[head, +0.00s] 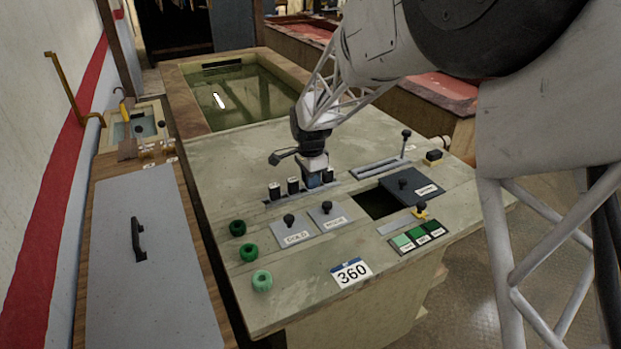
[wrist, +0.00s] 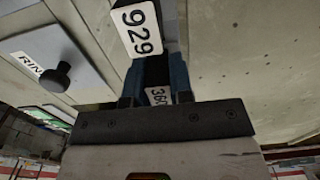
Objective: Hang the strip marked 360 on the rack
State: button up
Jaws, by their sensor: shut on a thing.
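My gripper (head: 315,181) points down at the row of black-topped strips (head: 293,186) standing in a slotted holder on the bench. In the wrist view its blue fingers (wrist: 156,74) are closed on a dark strip with a white label (wrist: 157,95) that reads 360, partly hidden by the fingers. A strip with a white label 929 (wrist: 138,30) is right beside the fingertips. In the head view the held strip is hidden by the gripper; I cannot tell whether it is clear of the holder. A blue-topped card marked 360 (head: 351,273) is on the bench's front edge.
Two grey knobbed plates (head: 296,232) lie in front of the holder. An open dark well with a knobbed black cover (head: 412,187) is to the right, a liquid-filled tank (head: 240,95) behind. Green knobs (head: 238,228) line the left edge. A yellow bent rod (head: 70,85) is on the left wall.

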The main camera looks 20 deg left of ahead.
jog(key=shift+f, duration=0.1)
dwell(0.3)
jog(key=o, duration=0.9)
jog(key=shift+r, duration=3.5)
jog(key=shift+d, duration=0.1)
